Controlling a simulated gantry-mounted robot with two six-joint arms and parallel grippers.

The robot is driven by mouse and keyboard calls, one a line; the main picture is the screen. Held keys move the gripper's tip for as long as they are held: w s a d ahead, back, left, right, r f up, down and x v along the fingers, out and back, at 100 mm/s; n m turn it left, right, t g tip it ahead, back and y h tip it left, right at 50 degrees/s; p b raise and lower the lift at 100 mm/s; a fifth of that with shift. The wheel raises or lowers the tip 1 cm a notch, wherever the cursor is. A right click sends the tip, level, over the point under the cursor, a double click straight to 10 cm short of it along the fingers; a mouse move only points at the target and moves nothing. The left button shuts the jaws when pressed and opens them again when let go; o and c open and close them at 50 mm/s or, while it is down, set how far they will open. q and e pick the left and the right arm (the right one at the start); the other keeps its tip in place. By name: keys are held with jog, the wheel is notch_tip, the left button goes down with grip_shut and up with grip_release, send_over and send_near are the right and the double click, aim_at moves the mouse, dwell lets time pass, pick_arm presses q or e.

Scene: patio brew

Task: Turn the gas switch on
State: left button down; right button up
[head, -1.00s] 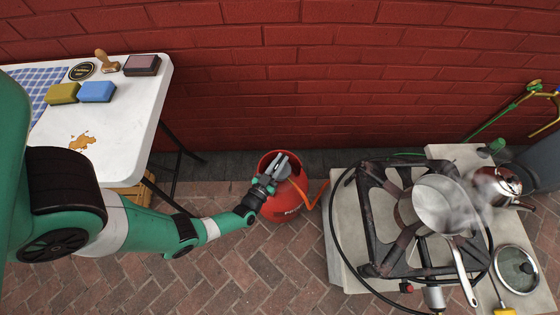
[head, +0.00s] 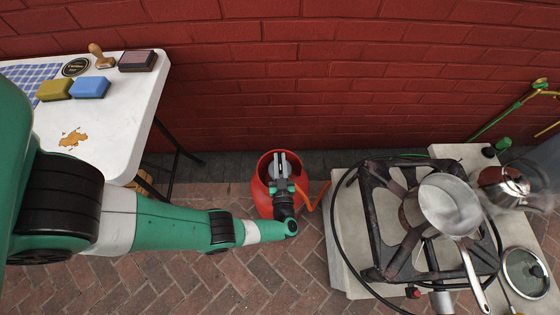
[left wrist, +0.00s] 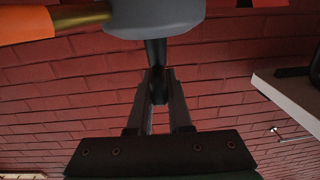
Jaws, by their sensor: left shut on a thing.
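A red gas bottle (head: 262,205) stands on the brick ground between the white table and the stove. A grey regulator (left wrist: 155,15) sits on it, with a brass fitting (left wrist: 82,15) and orange hose (left wrist: 25,24) on one side in the left wrist view. My left gripper (head: 279,160) is over the bottle's top. In the left wrist view its fingers (left wrist: 158,85) are closed around the black gas switch (left wrist: 156,52) below the regulator. The fingers partly hide the switch, and its on or off position cannot be read. My right gripper is out of view.
The white table (head: 118,130) is on the left, holding sponges and a stamp. A red brick wall (head: 300,80) closes the back.

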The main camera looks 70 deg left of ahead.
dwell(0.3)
pick_arm(q)
jog(key=c, duration=0.8)
grip_release()
jog(key=shift+c, duration=0.2)
jog(key=v, duration=1.1)
jog(key=shift+d, duration=0.3)
jog(key=shift+r, duration=0.1)
